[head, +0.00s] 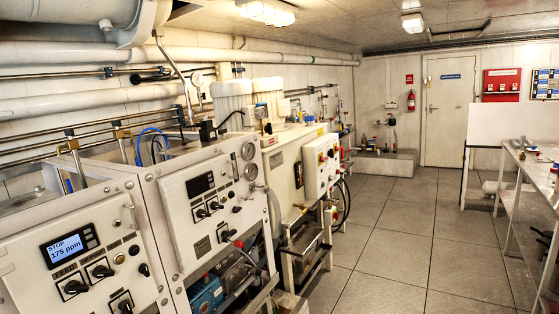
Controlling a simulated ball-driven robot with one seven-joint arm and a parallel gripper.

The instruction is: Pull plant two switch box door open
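A white switch box (322,165) with red and dark controls on its front is mounted on the side of the second machine in the middle of the view. Its door looks closed, though it is small at this distance. No label naming plant two can be read. The nearer control panel (207,197) has a dark display, several black knobs and round gauges. The nearest panel (80,262) at lower left has a lit display reading STOP and 175 ppm. My gripper is not in view.
Pipes run along the left wall above the machines. A tiled floor (395,240) is clear between the machines and a white bench (535,165) on the right. A closed door (449,110), a red extinguisher (411,100) and a red cabinet (501,84) are at the far wall.

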